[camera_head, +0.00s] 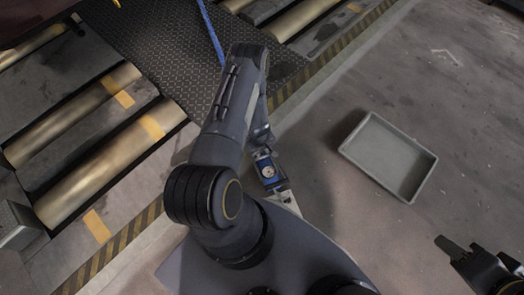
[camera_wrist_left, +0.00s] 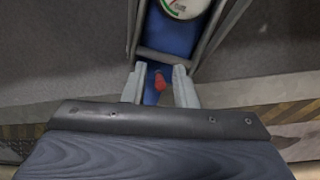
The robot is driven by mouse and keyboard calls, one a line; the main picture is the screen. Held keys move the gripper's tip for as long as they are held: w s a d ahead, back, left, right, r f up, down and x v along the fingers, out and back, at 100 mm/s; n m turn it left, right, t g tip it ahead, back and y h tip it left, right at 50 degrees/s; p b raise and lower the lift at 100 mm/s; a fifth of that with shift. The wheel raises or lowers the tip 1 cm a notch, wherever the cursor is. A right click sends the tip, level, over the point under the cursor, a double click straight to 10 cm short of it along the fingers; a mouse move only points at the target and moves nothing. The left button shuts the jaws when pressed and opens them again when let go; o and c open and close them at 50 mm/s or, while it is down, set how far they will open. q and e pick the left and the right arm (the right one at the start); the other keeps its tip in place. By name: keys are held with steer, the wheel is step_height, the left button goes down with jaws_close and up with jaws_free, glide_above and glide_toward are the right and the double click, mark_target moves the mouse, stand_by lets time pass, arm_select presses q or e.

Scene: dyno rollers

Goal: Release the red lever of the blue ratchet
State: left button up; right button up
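The blue ratchet (camera_head: 265,164) with a round white gauge shows in the head view, just right of my left forearm. In the left wrist view its blue body (camera_wrist_left: 181,42) runs between grey metal side bars, with part of the gauge at the top. The small red lever (camera_wrist_left: 160,82) lies between the fingers of my left gripper (camera_wrist_left: 159,88). Those fingers are apart, with a gap on each side of the lever. In the head view my arm hides most of this gripper and the lever. My right gripper (camera_head: 480,254) is open and empty at the lower right.
A blue strap (camera_head: 211,32) runs from the top behind my left arm. Metal rollers (camera_head: 110,163) lie in the floor at left, edged by yellow-black striping. A grey tray (camera_head: 389,157) sits on the floor at right, with clear floor around it.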

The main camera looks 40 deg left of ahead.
arm_select(q)
jaws_close()
